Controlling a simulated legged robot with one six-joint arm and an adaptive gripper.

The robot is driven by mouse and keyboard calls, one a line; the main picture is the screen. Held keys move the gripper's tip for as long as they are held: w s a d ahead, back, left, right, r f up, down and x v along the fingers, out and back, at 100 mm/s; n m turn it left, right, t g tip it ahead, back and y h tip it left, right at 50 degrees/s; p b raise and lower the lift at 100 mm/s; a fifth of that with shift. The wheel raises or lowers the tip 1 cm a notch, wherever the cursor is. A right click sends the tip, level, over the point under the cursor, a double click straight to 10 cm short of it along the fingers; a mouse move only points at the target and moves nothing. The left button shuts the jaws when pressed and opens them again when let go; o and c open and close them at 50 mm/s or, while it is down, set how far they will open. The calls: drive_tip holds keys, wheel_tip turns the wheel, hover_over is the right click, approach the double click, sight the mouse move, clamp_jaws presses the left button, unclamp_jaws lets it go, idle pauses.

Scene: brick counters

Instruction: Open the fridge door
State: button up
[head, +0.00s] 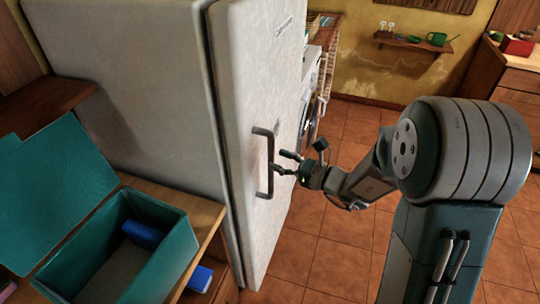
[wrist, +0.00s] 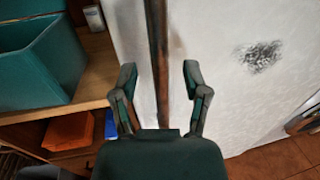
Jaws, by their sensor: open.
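The fridge is pale and worn, with its door (head: 245,110) facing right in the head view; the door looks closed against the body. A dark upright bar handle (head: 270,150) is on the door front. My gripper (head: 281,162) is at the handle's mid height, just to its right, with the fingers pointing at it. In the wrist view, the open fingers (wrist: 160,78) stand on either side of a dark brown upright bar (wrist: 158,50), which looks like the handle. I see no finger clearly touching it. The bar's lower end is hidden by my gripper.
A teal open box (head: 165,240) with a blue item inside sits on a wooden counter (head: 205,215) left of the door. An orange container (wrist: 68,132) is on a shelf below. Tiled floor (head: 320,250) is clear before the door. A wall shelf (head: 410,44) is far back.

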drive_tip(key=shift+x, duration=1.55)
drive_tip(key=shift+d, duration=0.1)
clamp_jaws()
drive_tip(key=shift+d, duration=0.1)
